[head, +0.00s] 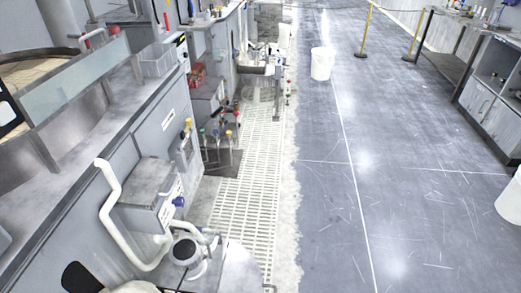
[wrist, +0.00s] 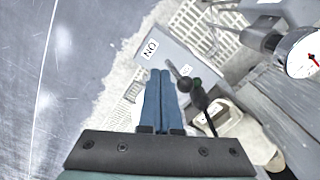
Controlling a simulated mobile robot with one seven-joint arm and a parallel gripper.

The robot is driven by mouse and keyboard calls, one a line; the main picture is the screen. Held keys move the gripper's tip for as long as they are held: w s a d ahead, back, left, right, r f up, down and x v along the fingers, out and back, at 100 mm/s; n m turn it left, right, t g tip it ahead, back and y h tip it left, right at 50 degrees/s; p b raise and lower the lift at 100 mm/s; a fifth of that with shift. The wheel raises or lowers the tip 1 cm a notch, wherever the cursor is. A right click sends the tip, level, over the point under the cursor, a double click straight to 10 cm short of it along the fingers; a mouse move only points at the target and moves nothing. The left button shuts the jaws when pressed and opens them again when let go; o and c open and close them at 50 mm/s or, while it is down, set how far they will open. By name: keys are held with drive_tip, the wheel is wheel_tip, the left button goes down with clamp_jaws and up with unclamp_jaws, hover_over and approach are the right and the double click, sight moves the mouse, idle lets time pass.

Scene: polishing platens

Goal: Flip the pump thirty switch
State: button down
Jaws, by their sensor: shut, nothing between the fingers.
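In the wrist view, a pale grey box (wrist: 180,58) carries white labels with dark letters, one of which may read ON. A metal switch lever (wrist: 174,70) with a dark round tip rises from this box, just right of my fingers. My gripper (wrist: 160,74) has its two blue fingers together and empty, pointing at the box. The fingertips look very close to the lever, but I cannot tell whether they touch it. My gripper is not clearly seen in the head view. No pump number is readable.
A round dial gauge (wrist: 303,55) stands right of the box in the wrist view. In the head view, a grey box with white pipes (head: 110,195) fronts the left bench. A white floor grating (head: 252,180) runs beside it. The floor (head: 365,190) to the right is open.

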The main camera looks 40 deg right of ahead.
drive_tip(key=shift+f+b, duration=1.4)
drive_tip(key=shift+f, duration=0.35)
idle(0.6)
idle(0.3)
wheel_tip(320, 180, up, 7)
drive_tip(key=p, duration=0.7)
idle(0.5)
